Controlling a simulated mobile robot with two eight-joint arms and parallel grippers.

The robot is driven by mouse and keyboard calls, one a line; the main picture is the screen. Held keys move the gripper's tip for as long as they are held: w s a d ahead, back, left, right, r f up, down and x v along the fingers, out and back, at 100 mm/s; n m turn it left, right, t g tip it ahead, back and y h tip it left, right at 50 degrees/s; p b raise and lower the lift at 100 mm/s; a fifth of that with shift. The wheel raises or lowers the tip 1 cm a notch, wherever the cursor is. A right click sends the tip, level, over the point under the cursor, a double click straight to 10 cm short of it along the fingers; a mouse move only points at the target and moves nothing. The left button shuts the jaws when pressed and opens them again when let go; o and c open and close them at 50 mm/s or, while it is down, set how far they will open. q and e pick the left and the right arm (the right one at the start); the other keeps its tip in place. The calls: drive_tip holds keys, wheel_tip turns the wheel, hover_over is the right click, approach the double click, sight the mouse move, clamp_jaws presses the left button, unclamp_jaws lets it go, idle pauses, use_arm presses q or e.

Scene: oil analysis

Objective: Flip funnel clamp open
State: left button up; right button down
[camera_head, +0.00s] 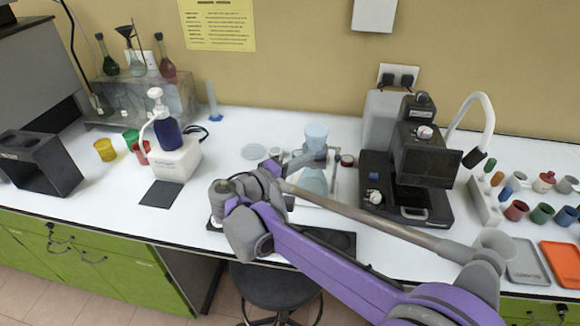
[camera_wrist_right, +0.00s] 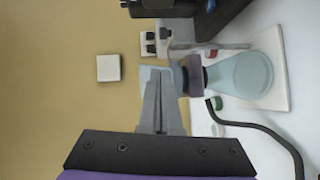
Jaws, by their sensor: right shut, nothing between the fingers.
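The filter set stands on a white base (camera_wrist_right: 282,88) near the middle of the bench. Its pale blue funnel (camera_head: 316,137) sits above a conical flask (camera_head: 313,184). In the right wrist view, which is turned sideways, a grey-purple clamp (camera_wrist_right: 194,76) sits at the joint between the funnel and the flask (camera_wrist_right: 245,75). My right gripper (camera_head: 316,157) is at the funnel's lower part in the head view. In the wrist view its fingers (camera_wrist_right: 158,75) are shut and overlap the funnel beside the clamp. Contact cannot be told. My left gripper is not in view.
A black instrument (camera_head: 428,165) stands to the right of the flask. A dark hose (camera_wrist_right: 265,130) curves near the flask. A stool (camera_head: 275,288) stands in front.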

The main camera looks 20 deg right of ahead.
drive_tip(key=shift+s+d+f, duration=0.15)
drive_tip(key=shift+s+d, duration=0.05)
drive_tip(key=shift+d, duration=0.9)
drive_tip(key=shift+s+d+f, duration=0.15)
drive_tip(key=shift+s+d, duration=0.05)
drive_tip(key=shift+d, duration=0.9)
drive_tip(key=shift+s, duration=0.1)
drive_tip(key=shift+s+d+n+t+y, duration=0.2)
drive_tip(key=shift+n+t+y, duration=0.1)
drive_tip(key=shift+t, duration=0.3)
